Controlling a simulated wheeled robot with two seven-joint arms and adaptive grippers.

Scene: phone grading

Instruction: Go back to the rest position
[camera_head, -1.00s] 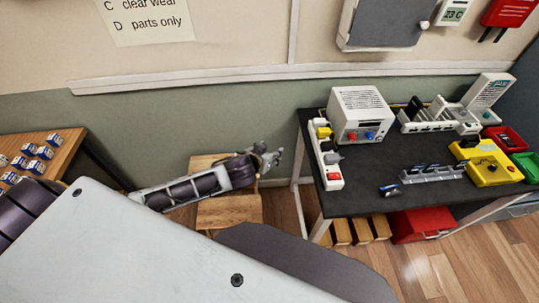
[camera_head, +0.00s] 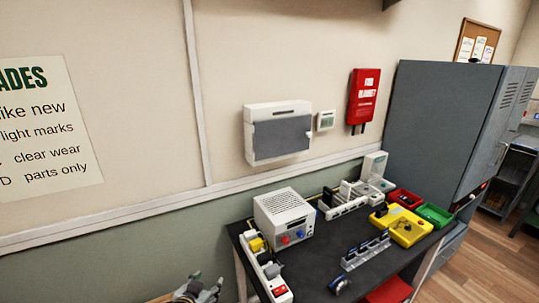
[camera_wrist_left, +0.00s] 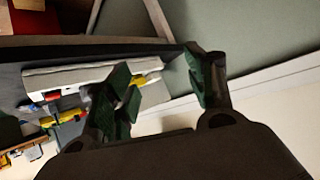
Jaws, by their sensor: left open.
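My left gripper (camera_head: 195,286) shows at the bottom edge of the head view, left of the dark-topped bench (camera_head: 318,258). Only its end part is in frame. In the left wrist view its two fingers (camera_wrist_left: 163,82) with green pads are spread apart, with nothing between them. The gripper looks empty and apart from the bench. My right gripper is in neither view.
On the bench are a power strip (camera_head: 262,272), a white box with knobs (camera_head: 284,216), a slotted rack (camera_head: 366,250), a yellow device (camera_head: 401,226), a red bin (camera_head: 404,198) and a green bin (camera_head: 434,215). A grey cabinet (camera_head: 440,125) stands to the right.

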